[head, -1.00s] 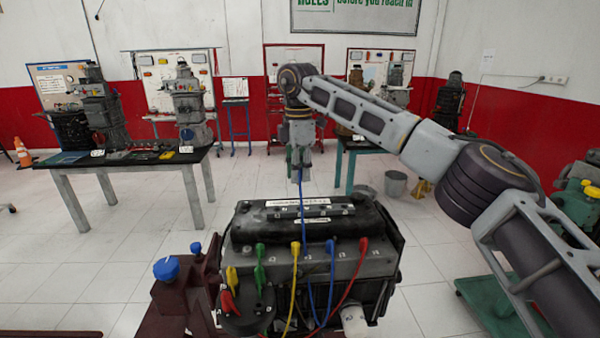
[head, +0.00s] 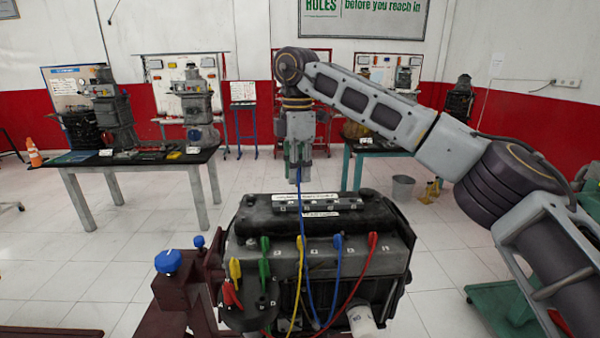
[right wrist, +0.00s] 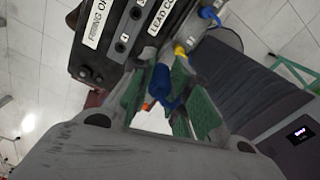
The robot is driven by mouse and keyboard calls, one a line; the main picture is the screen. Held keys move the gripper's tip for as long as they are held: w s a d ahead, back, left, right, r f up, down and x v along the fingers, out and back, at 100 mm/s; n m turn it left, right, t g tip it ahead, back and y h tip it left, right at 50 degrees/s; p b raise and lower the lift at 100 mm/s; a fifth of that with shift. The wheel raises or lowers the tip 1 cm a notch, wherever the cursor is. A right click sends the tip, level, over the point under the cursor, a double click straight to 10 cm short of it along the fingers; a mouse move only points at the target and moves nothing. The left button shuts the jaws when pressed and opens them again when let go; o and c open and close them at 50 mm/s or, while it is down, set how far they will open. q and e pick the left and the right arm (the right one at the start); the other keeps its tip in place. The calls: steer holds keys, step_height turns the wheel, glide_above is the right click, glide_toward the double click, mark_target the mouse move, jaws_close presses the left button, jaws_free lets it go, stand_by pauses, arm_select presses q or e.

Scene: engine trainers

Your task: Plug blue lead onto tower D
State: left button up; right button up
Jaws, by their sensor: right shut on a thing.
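My right gripper (head: 299,178) is shut on the blue lead's free end (head: 299,174), above the engine's black top cover. In the right wrist view the blue boot (right wrist: 164,86) sits between green finger pads, an orange tip showing. The blue lead's cable (head: 307,268) hangs in front of the engine; its other end (head: 338,243) is on the engine's front row. The round dark tower cap (head: 250,316) is at the engine's lower left, apart from the gripper. Yellow, green and red boots (head: 231,295) stand on it. I cannot clearly read tower D's letter. My left gripper is not in view.
The engine (head: 320,255) has green, yellow and red (head: 372,241) leads on its front row, cables hanging in front. A blue knob (head: 168,262) on a maroon stand is left of the cap. A table (head: 130,160) with trainers stands behind left.

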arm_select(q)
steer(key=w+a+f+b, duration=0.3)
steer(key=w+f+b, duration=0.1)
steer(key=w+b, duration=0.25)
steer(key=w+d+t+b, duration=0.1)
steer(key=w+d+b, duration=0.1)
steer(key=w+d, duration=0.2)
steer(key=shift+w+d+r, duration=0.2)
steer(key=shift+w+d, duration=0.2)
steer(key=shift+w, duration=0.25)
arm_select(e)
steer(key=s+a, duration=0.4)
steer(key=s, duration=0.5)
steer(key=s+a, duration=0.4)
steer(key=s, duration=0.5)
